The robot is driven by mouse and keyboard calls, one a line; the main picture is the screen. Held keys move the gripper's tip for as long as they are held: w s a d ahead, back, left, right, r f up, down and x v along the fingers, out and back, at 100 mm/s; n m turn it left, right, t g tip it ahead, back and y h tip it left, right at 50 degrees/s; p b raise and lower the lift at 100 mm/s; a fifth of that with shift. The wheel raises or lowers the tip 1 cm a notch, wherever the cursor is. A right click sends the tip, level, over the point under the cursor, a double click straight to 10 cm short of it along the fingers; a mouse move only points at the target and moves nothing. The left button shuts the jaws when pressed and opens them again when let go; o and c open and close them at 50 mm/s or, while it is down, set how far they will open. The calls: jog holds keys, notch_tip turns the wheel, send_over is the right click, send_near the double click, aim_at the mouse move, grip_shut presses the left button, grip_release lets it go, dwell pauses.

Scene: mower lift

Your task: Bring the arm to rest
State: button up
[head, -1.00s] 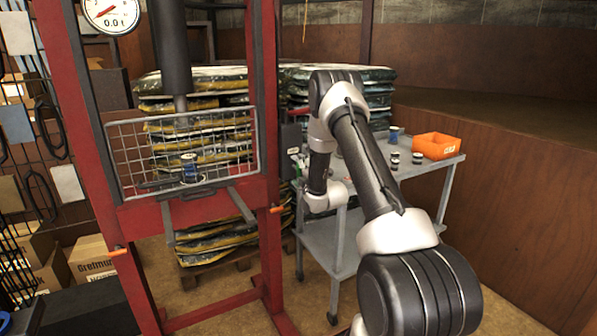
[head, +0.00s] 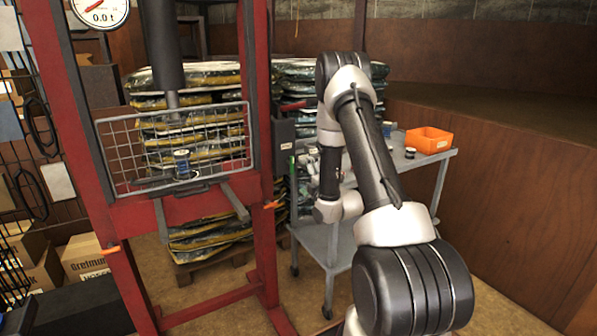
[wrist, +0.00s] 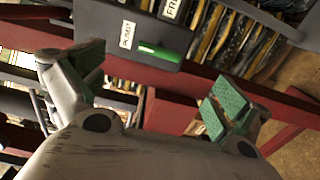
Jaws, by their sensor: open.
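My gripper (wrist: 155,85) is open and empty in the wrist view, its two green-padded fingers spread wide apart. Beyond it in the wrist view are a dark box with a labelled green part (wrist: 158,52) and a red beam of the press. The gripper's fingers cannot be made out in the head view.
The grey cart (head: 445,155) carries an orange bin (head: 428,140) and small dark-and-white parts. A blue part (head: 182,163) stands on the press bed behind a wire guard (head: 120,160). Stacked bags (head: 205,238) lie on a pallet behind the press. Wooden walls close in the right side.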

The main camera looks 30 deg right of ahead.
jog(key=shift+s, duration=0.8)
